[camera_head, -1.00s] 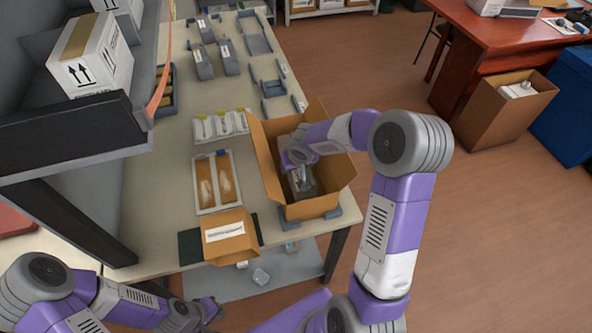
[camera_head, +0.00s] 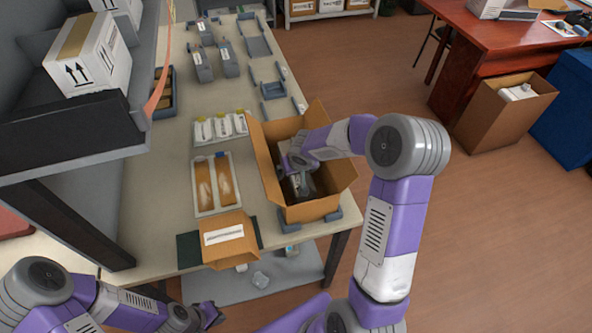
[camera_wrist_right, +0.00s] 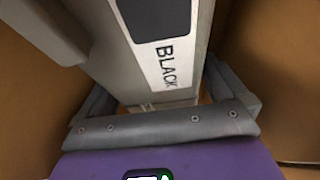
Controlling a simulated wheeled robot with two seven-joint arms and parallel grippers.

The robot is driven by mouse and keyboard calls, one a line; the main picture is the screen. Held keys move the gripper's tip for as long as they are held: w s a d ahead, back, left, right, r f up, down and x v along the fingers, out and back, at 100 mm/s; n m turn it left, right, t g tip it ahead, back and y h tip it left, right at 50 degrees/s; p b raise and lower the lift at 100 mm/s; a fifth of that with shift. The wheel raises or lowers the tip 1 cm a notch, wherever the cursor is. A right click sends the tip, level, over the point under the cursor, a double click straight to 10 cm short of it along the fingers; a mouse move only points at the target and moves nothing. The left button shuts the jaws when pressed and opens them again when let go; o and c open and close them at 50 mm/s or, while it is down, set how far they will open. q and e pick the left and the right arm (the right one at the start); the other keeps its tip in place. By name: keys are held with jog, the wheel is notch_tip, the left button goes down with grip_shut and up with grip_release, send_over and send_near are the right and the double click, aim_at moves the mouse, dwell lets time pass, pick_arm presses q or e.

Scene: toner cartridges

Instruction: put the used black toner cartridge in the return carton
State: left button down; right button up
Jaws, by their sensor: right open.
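The open brown return carton (camera_head: 322,209) stands on the front right of the bench with its flaps up. A grey toner cartridge (camera_wrist_right: 138,60) with a white label reading BLACK is inside it, partly hidden in the head view by my right arm. My right gripper (camera_wrist_right: 165,100) reaches down into the carton. Its jaws are open, with a finger on each side of the cartridge; whether they touch it I cannot tell. My left gripper (camera_head: 214,314) is low in front of the bench, away from the carton; its jaw opening is unclear.
A small cardboard box (camera_head: 229,240) with a white label and a white tray (camera_head: 218,185) with two orange-brown packs lie left of the carton. A white tray of bottles (camera_head: 220,127) and grey holders (camera_head: 263,90) are behind. A shelf overhangs at left.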

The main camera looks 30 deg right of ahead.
jog(key=shift+r+p, duration=0.35)
jog(key=shift+r, duration=0.15)
jog(key=p+v, duration=0.3)
jog(key=v, duration=0.8)
jog(key=shift+s+a+r, duration=0.1)
jog(key=shift+s, duration=0.2)
